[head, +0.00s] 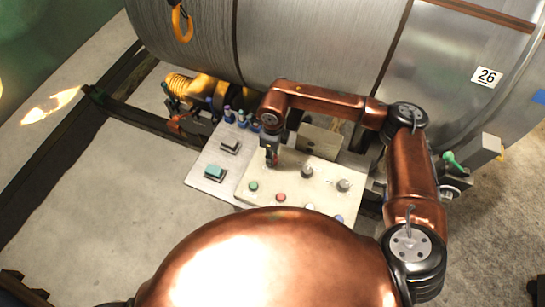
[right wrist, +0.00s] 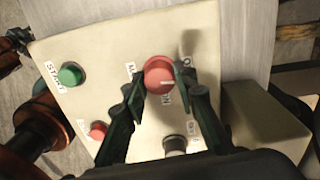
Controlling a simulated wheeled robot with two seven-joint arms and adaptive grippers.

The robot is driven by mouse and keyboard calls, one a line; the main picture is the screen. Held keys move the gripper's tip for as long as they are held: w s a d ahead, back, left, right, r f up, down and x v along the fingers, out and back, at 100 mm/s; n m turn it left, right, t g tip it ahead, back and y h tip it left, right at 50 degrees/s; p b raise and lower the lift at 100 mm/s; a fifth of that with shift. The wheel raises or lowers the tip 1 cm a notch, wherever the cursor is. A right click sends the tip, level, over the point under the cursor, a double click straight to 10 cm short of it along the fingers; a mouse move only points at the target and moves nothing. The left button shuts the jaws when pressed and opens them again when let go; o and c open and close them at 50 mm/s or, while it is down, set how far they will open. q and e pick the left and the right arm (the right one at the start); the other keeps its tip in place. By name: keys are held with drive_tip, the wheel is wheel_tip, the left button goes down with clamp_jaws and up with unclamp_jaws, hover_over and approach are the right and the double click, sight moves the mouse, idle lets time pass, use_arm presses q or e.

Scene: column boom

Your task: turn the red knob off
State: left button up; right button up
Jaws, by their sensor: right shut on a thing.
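The red knob (right wrist: 157,72) is round with a white line on its face that points to the right in the right wrist view. It sits on the pale control panel (right wrist: 100,45). My right gripper (right wrist: 160,82) has one dark finger on each side of the knob and is shut on it. Printed letters beside the knob are partly hidden by the fingers. In the head view my right gripper (head: 271,157) points down at the panel (head: 300,185) and hides most of the knob. My left gripper is not in view.
A green START button (right wrist: 71,74), a smaller red button (right wrist: 98,130) and a grey knob (right wrist: 175,145) are close by on the panel. A box (right wrist: 262,118) stands beside my right gripper. A large metal drum (head: 310,45) stands behind the panel.

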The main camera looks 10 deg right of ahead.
drive_tip(key=shift+n+b, duration=0.5)
drive_tip(key=shift+n, duration=0.2)
drive_tip(key=o, duration=1.2)
drive_tip(key=shift+c, duration=0.2)
drive_tip(key=shift+r, duration=0.1)
wheel_tip(320, 180, up, 12)
drive_tip(key=shift+w, duration=0.15)
drive_tip(key=shift+d, duration=0.15)
